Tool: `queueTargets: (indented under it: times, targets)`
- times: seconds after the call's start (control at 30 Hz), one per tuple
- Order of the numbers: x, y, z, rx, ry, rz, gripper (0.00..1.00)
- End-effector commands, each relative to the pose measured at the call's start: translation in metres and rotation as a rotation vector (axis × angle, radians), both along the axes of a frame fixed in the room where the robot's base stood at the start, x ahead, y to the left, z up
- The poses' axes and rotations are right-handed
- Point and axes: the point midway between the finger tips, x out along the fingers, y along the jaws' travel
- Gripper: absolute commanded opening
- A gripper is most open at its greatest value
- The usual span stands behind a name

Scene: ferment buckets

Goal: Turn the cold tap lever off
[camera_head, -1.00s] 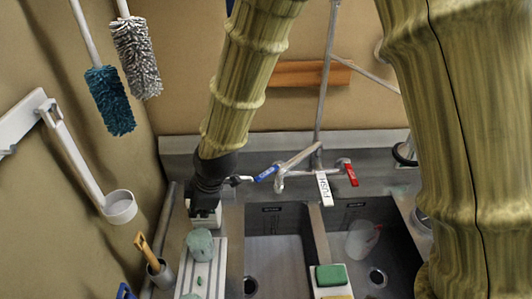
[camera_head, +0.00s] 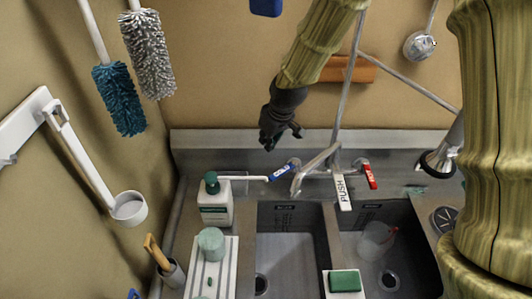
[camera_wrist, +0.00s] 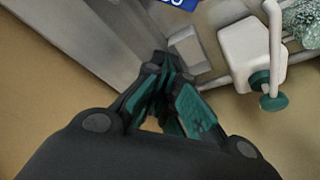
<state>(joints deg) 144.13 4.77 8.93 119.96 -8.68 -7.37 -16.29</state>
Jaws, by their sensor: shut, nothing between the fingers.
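The tap at the back of the sink has a blue cold lever (camera_head: 282,171) on the left, angled up to the right beside the tap body (camera_head: 318,164). A red lever (camera_head: 368,175) is on the right. My gripper (camera_head: 281,138) hangs above and behind the blue lever, apart from it, in front of the back wall. In the wrist view my gripper (camera_wrist: 166,75) has its fingers together with nothing between them. A blue piece with white lettering (camera_wrist: 180,3), apparently the cold lever, is cut off at the top edge there.
A white pump bottle (camera_head: 215,205) with a green cap stands left of the tap, its long nozzle reaching towards the blue lever; it also shows in the wrist view (camera_wrist: 245,50). Two basins lie in front. A white PUSH handle (camera_head: 342,192) stands between the levers. Brushes (camera_head: 120,100) hang left.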

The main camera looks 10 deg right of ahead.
Motion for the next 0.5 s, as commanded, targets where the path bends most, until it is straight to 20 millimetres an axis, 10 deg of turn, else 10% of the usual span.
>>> queueTargets:
  times: [0.5]
  targets:
    - [0.015,0.007,-0.054,0.0,0.0,0.0,0.0]
